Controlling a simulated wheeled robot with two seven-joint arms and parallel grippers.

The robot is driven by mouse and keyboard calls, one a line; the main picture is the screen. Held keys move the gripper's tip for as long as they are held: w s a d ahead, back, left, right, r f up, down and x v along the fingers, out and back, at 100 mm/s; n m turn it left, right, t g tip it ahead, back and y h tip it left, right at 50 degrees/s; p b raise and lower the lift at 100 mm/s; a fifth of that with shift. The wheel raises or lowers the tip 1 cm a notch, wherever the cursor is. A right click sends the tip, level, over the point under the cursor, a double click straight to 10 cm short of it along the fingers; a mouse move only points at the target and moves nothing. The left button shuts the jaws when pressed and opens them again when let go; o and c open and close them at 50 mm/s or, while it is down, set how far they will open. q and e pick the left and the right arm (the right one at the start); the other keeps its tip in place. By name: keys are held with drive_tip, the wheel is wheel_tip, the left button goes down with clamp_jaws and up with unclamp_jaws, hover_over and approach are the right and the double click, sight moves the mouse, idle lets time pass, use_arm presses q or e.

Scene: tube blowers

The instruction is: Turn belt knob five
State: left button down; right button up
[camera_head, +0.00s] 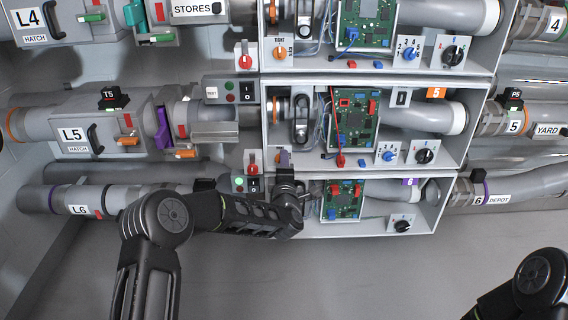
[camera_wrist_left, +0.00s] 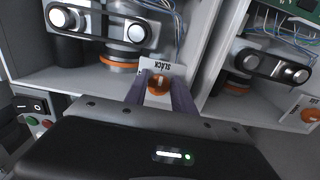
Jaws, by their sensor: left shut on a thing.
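Belt knob five is the orange knob (camera_wrist_left: 156,85) on a white plate marked SLACK (camera_wrist_left: 176,69), upside down in the left wrist view. A pale line shows on its face. My left gripper (camera_wrist_left: 158,92) has one purple-grey finger on each side of the knob and is shut on it. In the head view my left gripper (camera_head: 285,160) reaches up to the lower left corner of the L5 row's open box (camera_head: 268,128) and hides the knob there. My right arm shows only at the lower right of the head view; its gripper is out of view.
A similar orange knob (camera_wrist_left: 310,115) shows at the right in the left wrist view. A red switch (camera_head: 252,167) sits just left of my left gripper. The L6 row's box (camera_head: 400,232) lies below, close to my wrist. The floor in front is clear.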

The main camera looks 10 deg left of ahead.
use_arm(q)
drive_tip(key=shift+f, duration=0.1)
drive_tip(key=c, duration=1.3)
unclamp_jaws()
drive_tip(key=shift+s, duration=0.1)
drive_tip(key=p+v, duration=0.2)
drive_tip(key=v, duration=0.5)
drive_tip(key=shift+s+d, duration=0.1)
drive_tip(key=shift+s, duration=0.2)
